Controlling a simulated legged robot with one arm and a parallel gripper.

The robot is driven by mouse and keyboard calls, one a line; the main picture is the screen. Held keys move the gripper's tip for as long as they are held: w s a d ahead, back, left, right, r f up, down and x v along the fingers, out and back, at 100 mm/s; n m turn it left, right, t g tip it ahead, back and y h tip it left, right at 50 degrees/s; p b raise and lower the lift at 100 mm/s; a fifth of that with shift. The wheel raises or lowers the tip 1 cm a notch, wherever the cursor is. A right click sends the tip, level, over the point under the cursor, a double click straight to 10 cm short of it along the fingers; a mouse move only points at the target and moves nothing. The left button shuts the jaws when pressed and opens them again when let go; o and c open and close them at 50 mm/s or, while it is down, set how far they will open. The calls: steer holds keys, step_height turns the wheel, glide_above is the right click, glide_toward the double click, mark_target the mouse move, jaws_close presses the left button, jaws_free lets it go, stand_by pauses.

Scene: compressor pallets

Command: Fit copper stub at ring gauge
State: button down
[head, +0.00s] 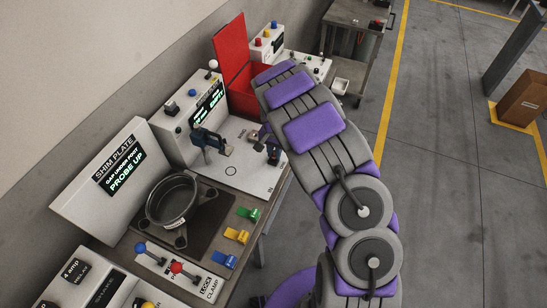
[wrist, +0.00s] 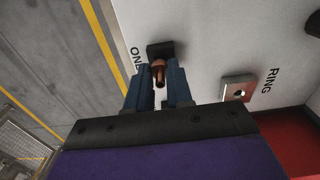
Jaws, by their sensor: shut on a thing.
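My gripper (wrist: 156,80) is shut on the copper stub (wrist: 159,70), which sticks out between the two blue-grey fingers in the wrist view. The stub's far end overlaps a small dark block (wrist: 160,49) beside the "ONE" marking; I cannot tell whether it sits in the block or only lies in front of it. The ring gauge (wrist: 238,89), a small pale metal block with a hole, stands by the "RING" marking, to the right of the stub and apart from it. In the head view, my gripper (head: 264,139) is over the right side of the white bench plate; the stub is too small to make out there.
A red open-lidded box (head: 240,103) stands behind the bench plate. A blue-and-dark clamp-like fixture (head: 209,141) stands on the plate's left. A large metal ring (head: 172,200) and coloured levers are on the nearer station.

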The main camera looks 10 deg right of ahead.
steer(key=shift+r+p, duration=0.8)
steer(key=shift+r, duration=1.55)
